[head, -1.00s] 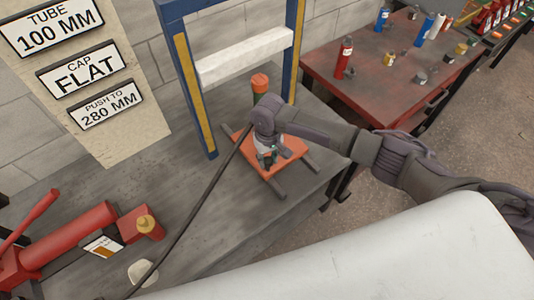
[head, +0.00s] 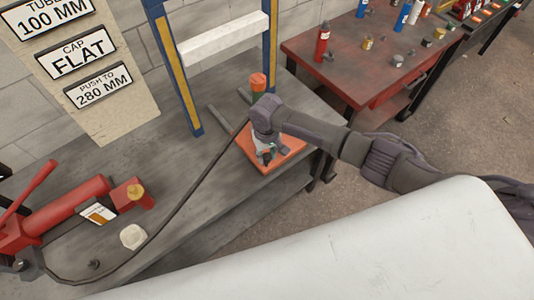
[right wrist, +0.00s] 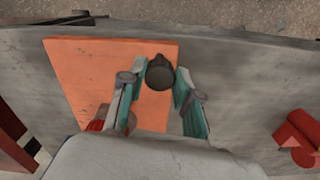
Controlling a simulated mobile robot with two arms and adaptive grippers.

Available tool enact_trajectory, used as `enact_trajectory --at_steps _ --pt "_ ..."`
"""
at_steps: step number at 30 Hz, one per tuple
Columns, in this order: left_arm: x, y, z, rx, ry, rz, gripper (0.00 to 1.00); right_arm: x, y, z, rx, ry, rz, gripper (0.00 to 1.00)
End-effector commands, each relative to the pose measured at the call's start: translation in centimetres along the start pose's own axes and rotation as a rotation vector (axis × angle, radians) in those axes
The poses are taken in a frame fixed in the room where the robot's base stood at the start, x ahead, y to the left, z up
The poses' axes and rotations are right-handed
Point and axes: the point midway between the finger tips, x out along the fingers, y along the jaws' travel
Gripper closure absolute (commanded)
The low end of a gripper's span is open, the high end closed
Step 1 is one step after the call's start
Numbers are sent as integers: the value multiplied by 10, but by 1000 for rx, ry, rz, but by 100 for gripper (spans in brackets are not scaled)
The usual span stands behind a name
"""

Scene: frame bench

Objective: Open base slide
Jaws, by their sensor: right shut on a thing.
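The base slide is an orange plate (head: 290,150) on dark rails (head: 222,120) under the blue press frame (head: 172,62). It sits forward of the frame, near the bench's front edge, with bare rail showing behind it. It also fills the left middle of the right wrist view (right wrist: 75,65). My right gripper (head: 266,155) is over the plate, pointing down. In the right wrist view its fingers (right wrist: 157,88) are shut on a dark round knob (right wrist: 160,70) at the plate. My left gripper is not in view.
An orange-topped cylinder (head: 258,81) shows just behind my right wrist; its foot is hidden. A red pump (head: 70,208) with a black hose lies at left on the grey bench. A red table (head: 350,65) with bottles stands at right.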

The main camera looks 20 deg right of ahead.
Motion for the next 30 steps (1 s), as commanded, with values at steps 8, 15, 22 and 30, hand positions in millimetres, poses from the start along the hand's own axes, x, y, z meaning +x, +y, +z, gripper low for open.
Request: enact_trajectory --at_steps 8,15,22,30 --pt "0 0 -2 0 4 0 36 0 0 0 0 -1 0 65" --pt "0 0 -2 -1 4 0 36 0 0 0 0 0 0 43" --pt "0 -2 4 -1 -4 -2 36 -3 0 -1 0 1 0 43" --pt "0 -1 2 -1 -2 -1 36 -46 0 -2 -1 5 -3 43"
